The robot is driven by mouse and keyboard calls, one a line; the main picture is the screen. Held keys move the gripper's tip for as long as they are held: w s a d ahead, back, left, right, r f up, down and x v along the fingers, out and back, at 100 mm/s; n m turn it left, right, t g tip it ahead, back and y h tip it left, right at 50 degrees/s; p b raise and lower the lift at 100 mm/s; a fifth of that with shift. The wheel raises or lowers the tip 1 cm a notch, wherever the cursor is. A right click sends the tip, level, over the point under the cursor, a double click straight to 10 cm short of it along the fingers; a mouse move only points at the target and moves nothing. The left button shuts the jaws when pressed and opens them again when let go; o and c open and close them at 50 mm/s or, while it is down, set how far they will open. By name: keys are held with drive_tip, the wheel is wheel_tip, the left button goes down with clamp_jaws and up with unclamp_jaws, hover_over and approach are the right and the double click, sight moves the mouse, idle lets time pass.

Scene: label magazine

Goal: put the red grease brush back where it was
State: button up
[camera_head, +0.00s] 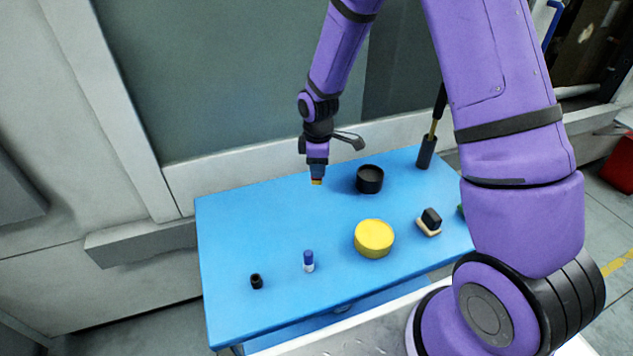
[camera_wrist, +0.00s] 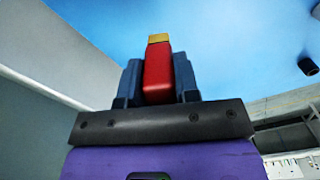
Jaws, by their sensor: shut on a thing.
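The red grease brush (camera_wrist: 158,78) shows in the wrist view as a red body with a yellow-tan tip, held between the two dark fingers of my gripper (camera_wrist: 158,85). In the head view my gripper (camera_head: 317,176) points down above the back part of the blue table (camera_head: 260,225), left of a black cup. Only the brush's small yellow and red end (camera_head: 317,182) shows below the fingers there. I cannot tell exactly how high the tip is above the table.
On the table are the black cup (camera_head: 370,179), a yellow round tin (camera_head: 374,238), a blue-white stick (camera_head: 309,261), a small black cylinder (camera_head: 257,281), a black-and-tan block brush (camera_head: 430,222) and a dark upright tool (camera_head: 427,150). The left back table area is clear.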

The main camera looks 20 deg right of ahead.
sight(318, 183)
drive_tip(key=shift+f, duration=2.75)
drive_tip(key=o, duration=0.9)
drive_tip(key=shift+r, duration=0.15)
